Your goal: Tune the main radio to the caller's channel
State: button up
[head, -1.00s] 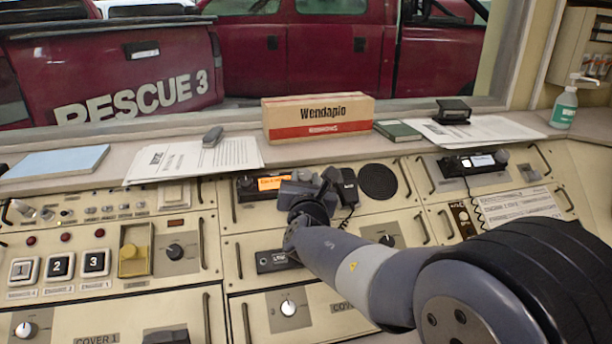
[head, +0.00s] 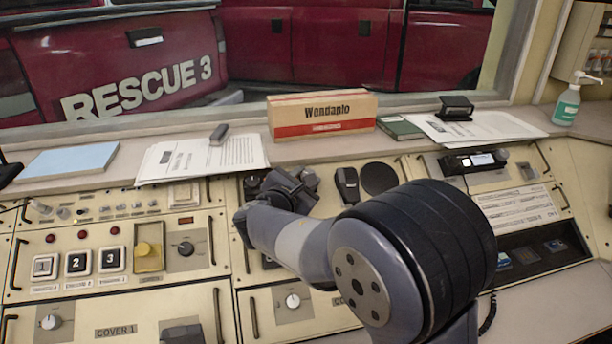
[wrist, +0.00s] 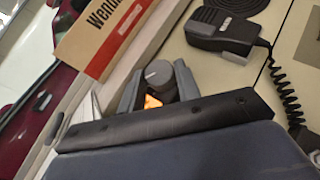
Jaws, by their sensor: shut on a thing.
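The main radio (head: 250,186) is set in the console's upper middle panel, mostly hidden behind my arm in the head view. Its orange display (wrist: 152,101) shows only as a small patch between my fingers in the wrist view; the channel cannot be read. Its dark round knob (wrist: 158,74) has a pale pointer line. My gripper (wrist: 156,80) has one finger on each side of the knob and is shut on it. In the head view my gripper (head: 296,184) is at the radio's right end.
A hand microphone (head: 347,185) with a coiled cord hangs just right of the radio, beside a round speaker (head: 379,178). A second radio (head: 474,162) sits further right.

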dwell(0.4)
jog(key=o, duration=1)
jog(key=shift+c, duration=0.2)
jog(key=v, duration=1)
jog(key=shift+s+a, duration=0.2)
jog(key=shift+s, duration=0.15)
jog(key=shift+r, duration=0.1)
jog(key=x, duration=1.1)
jog(key=shift+d, duration=0.1)
jog(key=shift+s, duration=0.1)
